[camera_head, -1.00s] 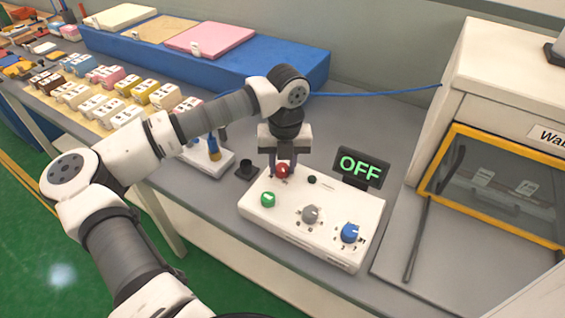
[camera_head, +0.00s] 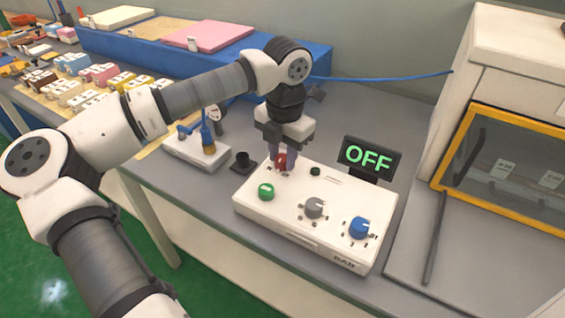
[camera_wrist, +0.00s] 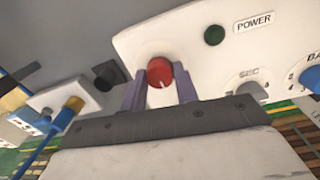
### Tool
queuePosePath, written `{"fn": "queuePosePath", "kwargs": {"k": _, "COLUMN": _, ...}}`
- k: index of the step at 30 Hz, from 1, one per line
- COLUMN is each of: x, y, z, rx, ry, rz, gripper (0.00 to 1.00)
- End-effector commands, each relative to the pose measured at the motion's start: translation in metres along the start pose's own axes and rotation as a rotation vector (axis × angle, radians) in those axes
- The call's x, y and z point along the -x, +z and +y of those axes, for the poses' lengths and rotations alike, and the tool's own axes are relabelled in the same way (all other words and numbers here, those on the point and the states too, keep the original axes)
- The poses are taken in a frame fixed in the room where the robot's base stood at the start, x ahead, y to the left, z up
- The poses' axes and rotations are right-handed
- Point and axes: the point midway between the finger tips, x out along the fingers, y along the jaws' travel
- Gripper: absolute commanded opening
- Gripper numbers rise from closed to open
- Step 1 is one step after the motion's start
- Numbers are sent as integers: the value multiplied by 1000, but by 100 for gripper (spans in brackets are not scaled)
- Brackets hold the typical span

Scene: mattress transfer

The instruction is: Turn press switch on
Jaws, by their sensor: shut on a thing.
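The white control box (camera_head: 290,222) stands on the grey bench, with a green button, a grey knob and a blue knob on top. Its red knob (camera_head: 281,160) is at the back left of the box top. In the wrist view the red knob (camera_wrist: 160,72) has a white mark and lies between the two purple fingers. My gripper (camera_head: 282,161) points down and is shut on the red knob. A dark green lamp (camera_wrist: 214,35) by the POWER label looks unlit. The display (camera_head: 369,158) behind the box reads OFF in green.
A yellow-framed cabinet (camera_head: 500,165) is at right. A blue platform with pads and several small blocks lie behind at left.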

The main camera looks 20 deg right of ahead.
Motion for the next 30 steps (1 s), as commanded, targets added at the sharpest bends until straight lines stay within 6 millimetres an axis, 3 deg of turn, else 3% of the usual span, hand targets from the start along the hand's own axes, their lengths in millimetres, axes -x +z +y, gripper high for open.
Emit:
{"fn": "queuePosePath", "kwargs": {"k": 18, "x": 0, "y": 0, "z": 0, "rx": -569, "ry": 2, "rz": -28, "gripper": 7}}
{"fn": "queuePosePath", "kwargs": {"k": 30, "x": 1, "y": 0, "z": 0, "rx": -810, "ry": 1, "rz": -37, "gripper": 7}}
